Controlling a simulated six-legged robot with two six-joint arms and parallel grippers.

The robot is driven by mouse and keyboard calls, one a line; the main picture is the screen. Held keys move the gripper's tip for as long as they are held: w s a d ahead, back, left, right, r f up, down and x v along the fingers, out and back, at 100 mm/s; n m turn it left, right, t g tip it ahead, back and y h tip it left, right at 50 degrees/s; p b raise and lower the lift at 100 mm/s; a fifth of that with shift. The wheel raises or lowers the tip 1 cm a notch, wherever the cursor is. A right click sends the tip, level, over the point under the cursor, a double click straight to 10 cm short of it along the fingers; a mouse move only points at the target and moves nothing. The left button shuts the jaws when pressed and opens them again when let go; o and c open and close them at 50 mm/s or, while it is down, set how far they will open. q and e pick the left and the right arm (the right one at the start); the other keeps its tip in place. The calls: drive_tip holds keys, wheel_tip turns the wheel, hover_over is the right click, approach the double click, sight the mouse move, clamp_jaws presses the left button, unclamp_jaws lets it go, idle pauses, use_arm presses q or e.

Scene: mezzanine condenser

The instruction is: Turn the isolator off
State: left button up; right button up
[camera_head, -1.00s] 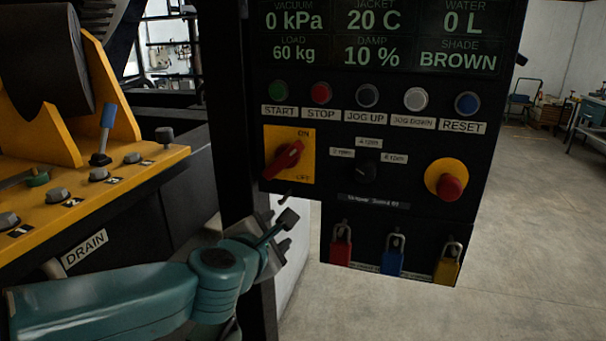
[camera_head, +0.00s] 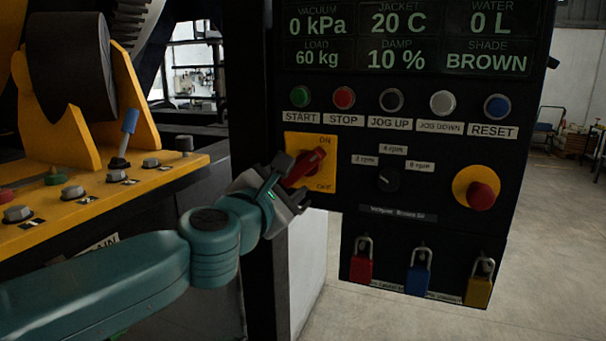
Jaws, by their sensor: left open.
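The isolator is a red rotary handle (camera_head: 308,165) on a yellow plate (camera_head: 325,178) marked ON at the top and OFF at the bottom. The handle lies tilted, one end up to the right and the other down to the left. My left gripper (camera_head: 282,182) is open at the left edge of the plate. Its fingers overlap the lower-left end of the handle in the picture. I cannot tell whether they touch it. My right gripper is not in view.
The black panel carries a row of push buttons (camera_head: 391,100), a black speed knob (camera_head: 387,179) and a red emergency stop (camera_head: 482,195). Red, blue (camera_head: 418,281) and yellow padlocks hang below. A yellow bench (camera_head: 95,195) with a blue-tipped lever stands left.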

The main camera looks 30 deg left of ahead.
sight(299, 171)
use_arm(q)
drive_tip(key=x, duration=0.8)
drive_tip(key=shift+d, duration=0.1)
clamp_jaws()
